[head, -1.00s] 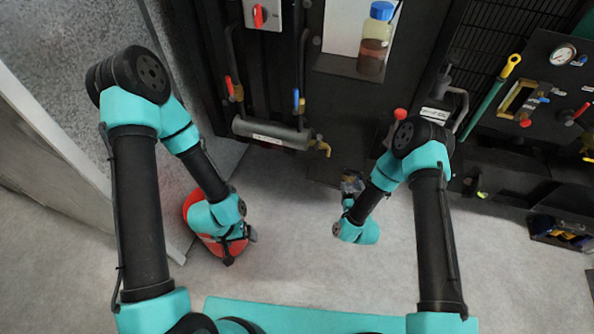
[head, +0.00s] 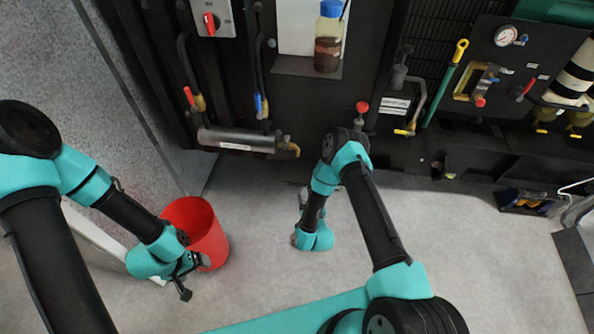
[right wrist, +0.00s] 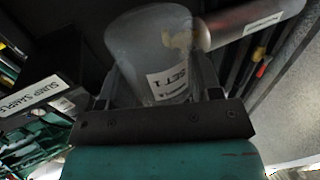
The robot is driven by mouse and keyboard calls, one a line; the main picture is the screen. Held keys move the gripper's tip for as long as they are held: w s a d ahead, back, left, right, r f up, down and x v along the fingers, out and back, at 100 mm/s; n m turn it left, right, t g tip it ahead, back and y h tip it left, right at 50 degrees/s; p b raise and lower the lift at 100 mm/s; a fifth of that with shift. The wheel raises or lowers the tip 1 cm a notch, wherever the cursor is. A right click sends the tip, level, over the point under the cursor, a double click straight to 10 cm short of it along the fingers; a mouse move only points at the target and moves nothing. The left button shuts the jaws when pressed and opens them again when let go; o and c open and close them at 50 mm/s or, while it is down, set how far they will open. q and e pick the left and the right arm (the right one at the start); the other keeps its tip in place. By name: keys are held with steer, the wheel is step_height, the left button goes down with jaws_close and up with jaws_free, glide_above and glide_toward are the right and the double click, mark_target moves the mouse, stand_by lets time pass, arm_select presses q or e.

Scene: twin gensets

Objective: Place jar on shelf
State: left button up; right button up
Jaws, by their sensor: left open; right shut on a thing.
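A clear, see-through jar (right wrist: 140,42) with a white label reading "SET 1" is between the fingers of my right gripper (right wrist: 160,85) in the right wrist view. That gripper is shut on it. In the head view my right gripper and the jar are mostly hidden by my own right arm. A ledge-like shelf (head: 285,66) with a white back panel is on the dark machine, and a blue-capped bottle of brown liquid (head: 328,48) stands on it. My left gripper (head: 188,279) is open and empty beside the red bucket.
The red bucket (head: 207,235) stands on the floor at left. A grey cylinder (head: 237,140) with a brass tap juts from the machine; a red knob (head: 362,107) is to its right. A "SUMP SAMPLE" label (right wrist: 30,95) shows in the right wrist view. The middle floor is clear.

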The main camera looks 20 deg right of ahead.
steer(key=w, duration=1.3)
steer(key=shift+w+d, duration=0.15)
steer(key=shift+d, duration=0.1)
steer(key=shift+w, duration=0.35)
steer(key=w, duration=0.3)
steer(key=shift+w, duration=0.3)
steer(key=shift+s+f, duration=0.15)
steer(key=shift+f, duration=0.6)
steer(key=shift+f, duration=0.1)
steer(key=o, duration=0.9)
